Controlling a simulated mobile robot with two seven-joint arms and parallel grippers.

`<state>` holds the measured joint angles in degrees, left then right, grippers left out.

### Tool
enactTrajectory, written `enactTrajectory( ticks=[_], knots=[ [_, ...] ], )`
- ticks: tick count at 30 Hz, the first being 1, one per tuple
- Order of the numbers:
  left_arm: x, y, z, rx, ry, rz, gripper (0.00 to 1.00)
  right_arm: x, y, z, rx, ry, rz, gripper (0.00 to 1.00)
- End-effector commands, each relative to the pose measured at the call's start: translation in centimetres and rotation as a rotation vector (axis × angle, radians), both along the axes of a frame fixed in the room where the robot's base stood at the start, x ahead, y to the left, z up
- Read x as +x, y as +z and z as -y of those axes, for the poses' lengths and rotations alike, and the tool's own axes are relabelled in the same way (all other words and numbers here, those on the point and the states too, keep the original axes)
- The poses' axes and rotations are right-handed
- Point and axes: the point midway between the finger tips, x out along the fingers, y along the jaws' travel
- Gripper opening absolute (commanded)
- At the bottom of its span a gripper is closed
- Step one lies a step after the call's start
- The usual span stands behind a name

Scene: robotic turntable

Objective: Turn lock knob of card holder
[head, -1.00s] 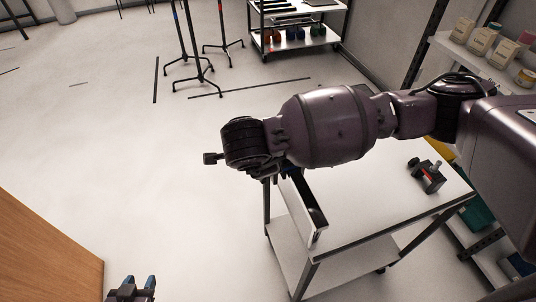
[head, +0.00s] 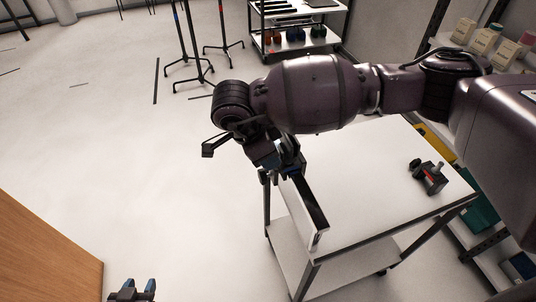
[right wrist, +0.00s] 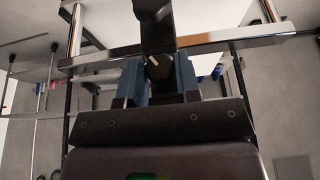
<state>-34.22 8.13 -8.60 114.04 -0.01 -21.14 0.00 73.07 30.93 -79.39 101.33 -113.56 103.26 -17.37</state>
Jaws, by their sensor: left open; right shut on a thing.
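I cannot tell clearly which part is the card holder; the head view hides the grip behind the gripper. My left gripper (head: 132,291) is open and empty at the bottom edge, far from the cart.
The cart top (head: 370,190) is mostly bare, with a black and red device (head: 428,177) at its right. A wooden surface (head: 40,250) is at lower left. Black stands (head: 190,50) and a shelf cart (head: 295,35) stand behind. Open floor lies left of the cart.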

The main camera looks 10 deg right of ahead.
Motion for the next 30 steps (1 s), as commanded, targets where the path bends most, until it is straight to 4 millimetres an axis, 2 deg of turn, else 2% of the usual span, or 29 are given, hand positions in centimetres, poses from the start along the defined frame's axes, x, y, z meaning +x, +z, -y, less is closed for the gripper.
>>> enactTrajectory(
  ticks=[9,24,25,30],
  knots=[
    [-0.16,-0.78,0.00,0.000,0.000,-0.008,0.43,0.23,0.00,-0.09,-0.026,0.000,-0.120,0.07],
    [-0.71,-1.05,-0.10,0.000,0.003,-0.018,0.43,0.22,0.08,-0.08,-0.031,0.000,-0.143,0.07],
    [-0.71,-1.06,-0.10,0.000,0.003,-0.018,0.43,0.22,0.07,-0.09,-0.031,0.000,-0.143,0.32],
    [-0.67,-1.00,-0.09,0.001,0.002,-0.017,0.43,0.22,0.04,-0.08,-0.031,0.000,-0.143,0.57]
  ],
)
